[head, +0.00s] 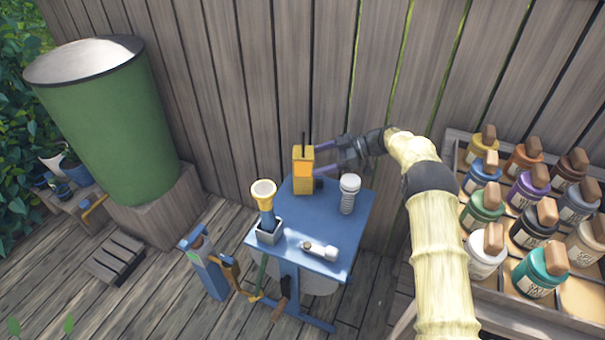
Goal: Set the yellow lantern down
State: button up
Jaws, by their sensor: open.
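The yellow lantern (303,171) is upright at the back left of the small blue table (317,216). Its base appears to rest on the tabletop, though the exact contact is hard to see. A thin dark piece sticks up from its top. My gripper (318,165) is just to the right of the lantern, reaching in from the right. Its two purple fingers are spread, one higher and one lower, with their tips close to the lantern's right side. I cannot tell if they touch it.
A white-capped clear cylinder (348,193) stands close below my gripper. A yellow-and-blue flashlight (265,205) stands in a square holder; a white flashlight (321,251) lies at the front. A rack of paint jars (484,258) is at right, a green barrel (105,125) at left, a plank fence behind.

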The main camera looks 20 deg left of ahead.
aim_at(303, 135)
jog(key=shift+s+a+f, duration=0.15)
jog(key=shift+a+f, duration=0.05)
jog(key=shift+a, duration=0.15)
jog(key=shift+a, duration=0.1)
jog(key=shift+w+f+x, duration=0.1)
jog(key=shift+f+x, duration=0.05)
jog(key=shift+x, duration=1.2)
jog(key=shift+w+f+x, duration=0.1)
jog(key=shift+x, duration=1.25)
jog(key=shift+w+r, duration=0.1)
jog(key=c, duration=1.7)
jog(key=shift+r+p, duration=0.4)
jog(key=shift+r, duration=4.6)
